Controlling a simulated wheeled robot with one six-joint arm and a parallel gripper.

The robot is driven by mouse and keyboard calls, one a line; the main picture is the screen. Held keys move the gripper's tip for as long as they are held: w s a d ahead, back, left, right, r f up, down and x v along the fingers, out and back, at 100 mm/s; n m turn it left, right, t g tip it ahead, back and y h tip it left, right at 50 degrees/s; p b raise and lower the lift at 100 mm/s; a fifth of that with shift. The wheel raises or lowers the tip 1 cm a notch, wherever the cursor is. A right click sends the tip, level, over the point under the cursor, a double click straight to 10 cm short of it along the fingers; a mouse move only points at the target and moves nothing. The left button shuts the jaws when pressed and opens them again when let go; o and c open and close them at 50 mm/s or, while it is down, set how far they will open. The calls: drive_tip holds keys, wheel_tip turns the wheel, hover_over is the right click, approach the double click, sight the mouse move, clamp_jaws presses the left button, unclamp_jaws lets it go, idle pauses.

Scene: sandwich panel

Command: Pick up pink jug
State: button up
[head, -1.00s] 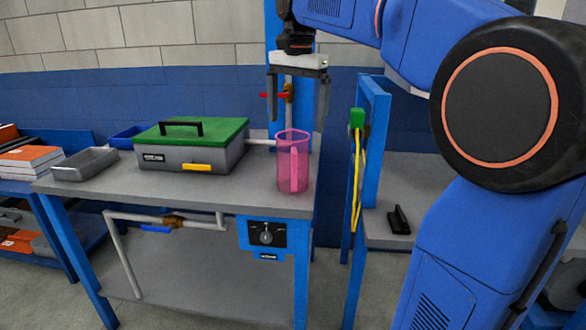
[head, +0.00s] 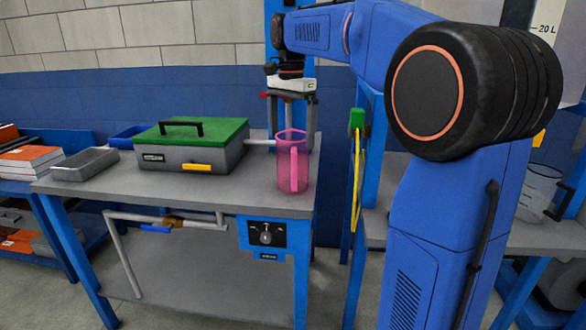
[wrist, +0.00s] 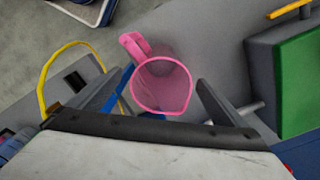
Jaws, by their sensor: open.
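The pink jug (head: 291,170) is see-through and stands upright near the right front corner of the grey table. Its handle faces the front in the head view. My gripper (head: 291,138) is open, pointing down, above and behind the jug. In the wrist view the jug (wrist: 162,86) shows from above, with its handle toward the upper left. There my gripper's fingers (wrist: 160,104) are spread, one on each side of the jug's near part. I see nothing held, and cannot tell if either finger touches the jug.
A grey box with a green lid (head: 190,144) and black handle stands left of the jug. A grey tray (head: 85,164) lies farther left. A blue post with a yellow cable (head: 356,180) stands right of the table. Pipes run behind the jug.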

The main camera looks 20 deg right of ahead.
sight(290, 158)
drive_tip(key=shift+w+a+f, duration=0.1)
drive_tip(key=shift+f, duration=2)
drive_tip(key=shift+w+f, duration=0.1)
drive_tip(key=shift+f, duration=1.95)
drive_tip(key=c, duration=1.2)
